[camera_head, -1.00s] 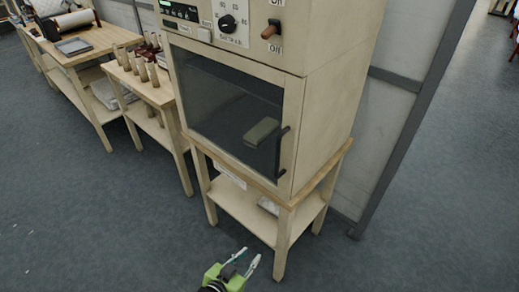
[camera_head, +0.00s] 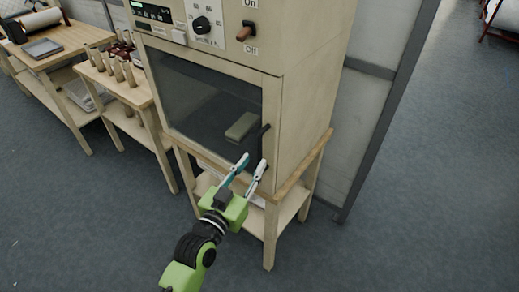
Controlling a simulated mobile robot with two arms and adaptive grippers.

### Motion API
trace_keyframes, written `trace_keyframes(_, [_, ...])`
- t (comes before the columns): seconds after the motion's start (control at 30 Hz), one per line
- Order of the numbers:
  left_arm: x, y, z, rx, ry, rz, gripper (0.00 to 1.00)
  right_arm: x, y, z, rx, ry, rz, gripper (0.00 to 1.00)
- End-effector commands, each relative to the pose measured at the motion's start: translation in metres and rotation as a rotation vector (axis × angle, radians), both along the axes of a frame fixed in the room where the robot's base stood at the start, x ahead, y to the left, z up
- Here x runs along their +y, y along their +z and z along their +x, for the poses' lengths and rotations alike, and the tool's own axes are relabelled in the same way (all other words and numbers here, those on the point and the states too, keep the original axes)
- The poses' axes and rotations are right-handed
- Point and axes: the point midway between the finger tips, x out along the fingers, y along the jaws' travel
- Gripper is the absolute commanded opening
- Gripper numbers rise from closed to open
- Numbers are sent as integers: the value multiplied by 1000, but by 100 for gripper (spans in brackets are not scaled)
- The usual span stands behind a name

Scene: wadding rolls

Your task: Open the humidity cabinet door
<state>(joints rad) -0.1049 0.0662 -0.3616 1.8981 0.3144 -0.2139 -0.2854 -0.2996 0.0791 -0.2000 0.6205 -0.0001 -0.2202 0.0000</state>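The humidity cabinet (camera_head: 302,88) is a cream box on a wooden stand, with a dark glass door (camera_head: 195,98) that is shut. A black vertical handle (camera_head: 264,146) sits at the door's right edge. A greenish block (camera_head: 240,127) shows behind the glass. My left gripper (camera_head: 253,167), green with pale fingers, is open and empty. Its fingertips are in front of the door's lower right corner, near the lower end of the handle, which they partly hide. I cannot tell whether they touch it. My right gripper is not in view.
The cabinet's wooden stand (camera_head: 292,201) has a lower shelf. To the left stand a small table with several wooden pegs (camera_head: 118,72) and a bench with a grey tray (camera_head: 42,48). A grey-framed partition (camera_head: 378,118) stands behind the cabinet. The floor in front and at right is clear.

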Motion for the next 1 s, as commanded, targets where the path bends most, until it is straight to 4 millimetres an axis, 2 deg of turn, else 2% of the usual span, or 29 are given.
trace_keyframes(0.1, [-10, 3, 22, -1, 0, -2, 25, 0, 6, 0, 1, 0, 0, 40])
trace_keyframes(0.3, [-20, 1, 44, 0, 0, -1, 25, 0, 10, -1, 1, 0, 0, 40])
trace_keyframes(0.73, [-23, 0, 51, 0, 0, 0, 25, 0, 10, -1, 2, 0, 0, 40])
trace_keyframes(0.83, [-23, 0, 51, 0, 0, 0, 0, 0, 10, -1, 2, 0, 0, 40])
trace_keyframes(1.0, [-23, -1, 51, 0, 0, 0, 0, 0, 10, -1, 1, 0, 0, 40])
